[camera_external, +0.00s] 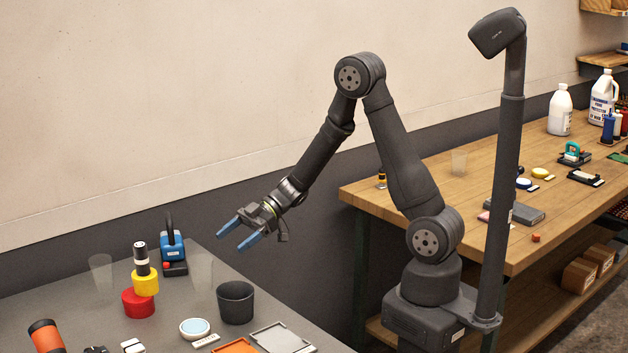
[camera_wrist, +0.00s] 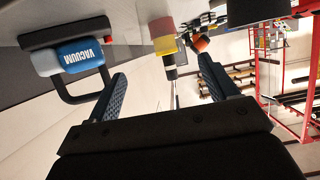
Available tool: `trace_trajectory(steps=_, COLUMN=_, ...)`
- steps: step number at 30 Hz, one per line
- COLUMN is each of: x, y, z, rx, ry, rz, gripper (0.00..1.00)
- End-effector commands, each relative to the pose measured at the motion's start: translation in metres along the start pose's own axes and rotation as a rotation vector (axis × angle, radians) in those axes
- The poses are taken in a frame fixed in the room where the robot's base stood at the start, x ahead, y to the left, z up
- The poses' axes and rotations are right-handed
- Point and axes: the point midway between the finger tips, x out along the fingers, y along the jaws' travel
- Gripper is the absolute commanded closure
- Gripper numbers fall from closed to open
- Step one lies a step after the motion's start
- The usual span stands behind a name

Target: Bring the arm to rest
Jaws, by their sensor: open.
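My gripper (camera_external: 243,234) is open and empty, with two blue fingers spread apart. In the external view it hangs in the air above the right back part of the grey table (camera_external: 213,247), clear of everything on it. My arm is bent, with its elbow high. In the wrist view the fingers of my gripper (camera_wrist: 163,84) stand apart with nothing held between them.
On the grey table stand a dark cup (camera_external: 236,302), a blue vacuum tool (camera_external: 172,244), a yellow-and-red stack (camera_external: 145,284), clear cups (camera_external: 201,272), a round light-blue-topped dish (camera_external: 194,328) and an orange tray (camera_external: 234,347). A wooden bench (camera_external: 470,180) with bottles stands at right.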

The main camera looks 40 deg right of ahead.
Motion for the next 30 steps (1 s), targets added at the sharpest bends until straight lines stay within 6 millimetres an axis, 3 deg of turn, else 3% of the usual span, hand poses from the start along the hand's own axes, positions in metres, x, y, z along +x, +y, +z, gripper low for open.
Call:
trace_trajectory(steps=11, x=0.009, y=-0.001, z=0.000, rx=-0.001, ry=0.000, rz=-0.003, gripper=0.21)
trace_trajectory(steps=30, x=0.126, y=-0.001, z=0.004, rx=0.001, ry=-0.002, rz=-0.003, gripper=0.21)
